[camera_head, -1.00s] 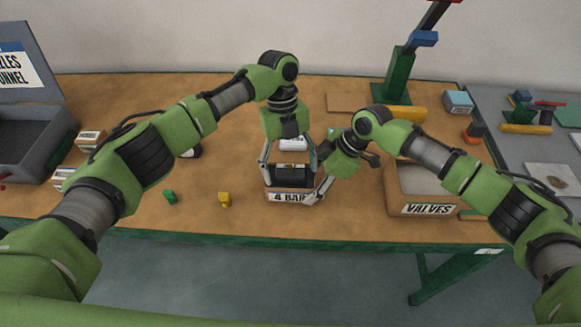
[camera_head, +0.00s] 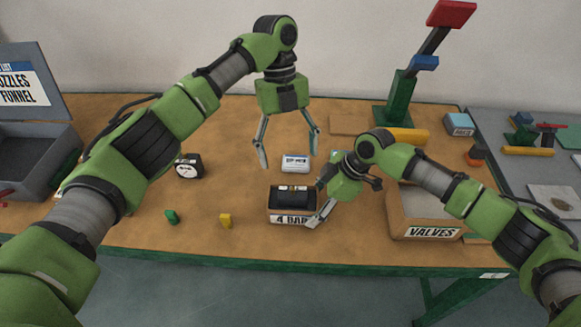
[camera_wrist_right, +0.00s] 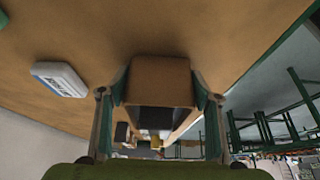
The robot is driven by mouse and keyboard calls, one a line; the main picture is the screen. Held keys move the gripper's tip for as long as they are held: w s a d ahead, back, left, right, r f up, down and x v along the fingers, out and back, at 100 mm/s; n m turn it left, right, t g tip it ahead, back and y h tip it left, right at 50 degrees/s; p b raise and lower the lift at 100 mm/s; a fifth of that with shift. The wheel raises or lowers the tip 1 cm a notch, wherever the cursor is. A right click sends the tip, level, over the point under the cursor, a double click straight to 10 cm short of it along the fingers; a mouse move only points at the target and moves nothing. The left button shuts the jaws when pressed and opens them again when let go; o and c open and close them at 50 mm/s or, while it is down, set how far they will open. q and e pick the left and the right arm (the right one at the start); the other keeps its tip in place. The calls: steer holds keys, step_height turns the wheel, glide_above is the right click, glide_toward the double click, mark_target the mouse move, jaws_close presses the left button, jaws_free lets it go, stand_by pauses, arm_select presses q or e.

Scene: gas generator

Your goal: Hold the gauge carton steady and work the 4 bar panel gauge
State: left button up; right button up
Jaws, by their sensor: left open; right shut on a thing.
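The open gauge carton (camera_head: 292,216), labelled 4 BAR, stands near the table's front edge. Inside it is a dark thing (camera_head: 292,195) with small pale and yellow parts; I cannot tell whether it is the gauge. My right gripper (camera_head: 318,203) is shut on the carton's right side; in the right wrist view the carton (camera_wrist_right: 160,75) sits between its fingers. My left gripper (camera_head: 289,158) is open and empty, raised above and behind the carton. A black round dial with a white face (camera_head: 188,167) stands to the left, apart from both grippers.
A white labelled box (camera_head: 296,164) lies behind the carton. The VALVES carton (camera_head: 425,234) stands to the right. A grey open case (camera_head: 30,160) is at far left.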

stand_by(0.4)
steer(key=o, duration=0.9)
